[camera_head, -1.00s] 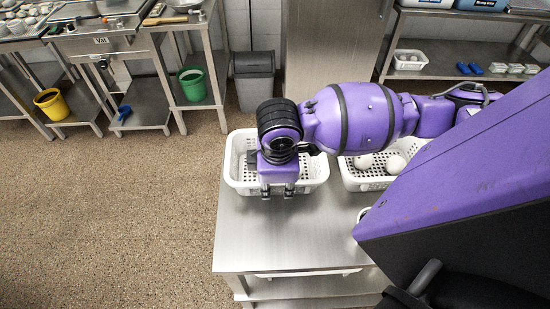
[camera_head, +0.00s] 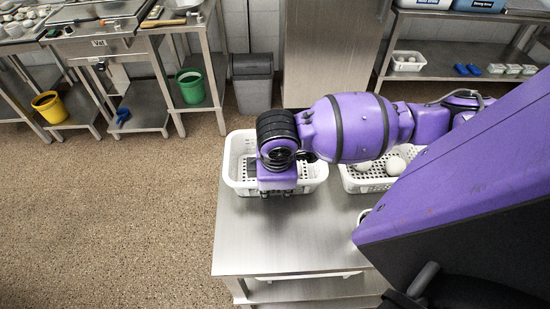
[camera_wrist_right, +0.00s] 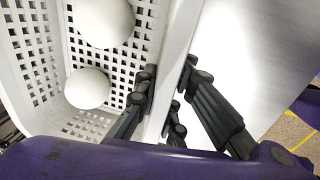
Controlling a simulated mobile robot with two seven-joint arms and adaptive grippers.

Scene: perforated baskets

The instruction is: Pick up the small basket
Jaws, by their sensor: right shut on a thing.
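A white perforated basket (camera_head: 313,181) stands on the steel table at the left. My right gripper (camera_head: 277,192) is over its front wall. In the right wrist view, my right gripper (camera_wrist_right: 165,95) has one finger inside and one outside the basket wall (camera_wrist_right: 176,45), and is shut on it. Two white round objects (camera_wrist_right: 88,88) lie inside this basket in that view; my wrist hides much of the inside in the head view. My left gripper is not in view.
A second white basket (camera_head: 372,184) with white round objects stands to the right on the steel table (camera_head: 285,235), partly hidden by my arm. The table's front is bare. A grey bin (camera_head: 252,84) stands behind. A third basket (camera_head: 408,62) is on a back shelf.

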